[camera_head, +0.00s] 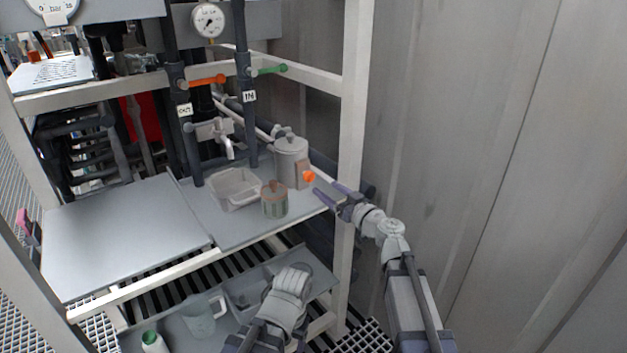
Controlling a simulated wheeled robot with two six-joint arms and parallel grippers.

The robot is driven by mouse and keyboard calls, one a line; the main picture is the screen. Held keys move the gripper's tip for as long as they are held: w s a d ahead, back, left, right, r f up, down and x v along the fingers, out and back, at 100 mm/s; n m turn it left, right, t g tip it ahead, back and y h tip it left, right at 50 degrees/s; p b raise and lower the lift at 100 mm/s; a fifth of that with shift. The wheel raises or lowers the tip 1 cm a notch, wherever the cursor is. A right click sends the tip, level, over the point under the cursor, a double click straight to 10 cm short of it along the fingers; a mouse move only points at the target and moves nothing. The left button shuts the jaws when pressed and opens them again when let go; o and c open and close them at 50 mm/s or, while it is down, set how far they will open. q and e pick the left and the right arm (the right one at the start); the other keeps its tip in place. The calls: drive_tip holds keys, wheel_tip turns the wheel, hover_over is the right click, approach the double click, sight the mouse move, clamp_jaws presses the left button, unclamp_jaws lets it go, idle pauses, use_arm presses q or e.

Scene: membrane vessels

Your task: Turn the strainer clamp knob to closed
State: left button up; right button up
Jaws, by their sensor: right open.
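The strainer is a grey upright cylinder (291,158) with a lid, at the back right of the middle shelf. An orange knob (309,176) sits on its right front side, on a brownish block. My right gripper (327,190) comes in from the right, its two fingers open and pointing at the knob. The fingertips are just below and right of the knob; I cannot tell whether they touch it. Part of my left arm (285,290) shows at the bottom middle; its gripper does not show.
Orange (207,80) and green (270,70) valve handles are above. A white frame post (352,130) stands close to my right gripper. A corrugated wall (480,130) bounds the right.

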sight(311, 177)
drive_tip(key=x, duration=0.7)
drive_tip(key=shift+w+a, duration=0.2)
clamp_jaws()
idle(0.4)
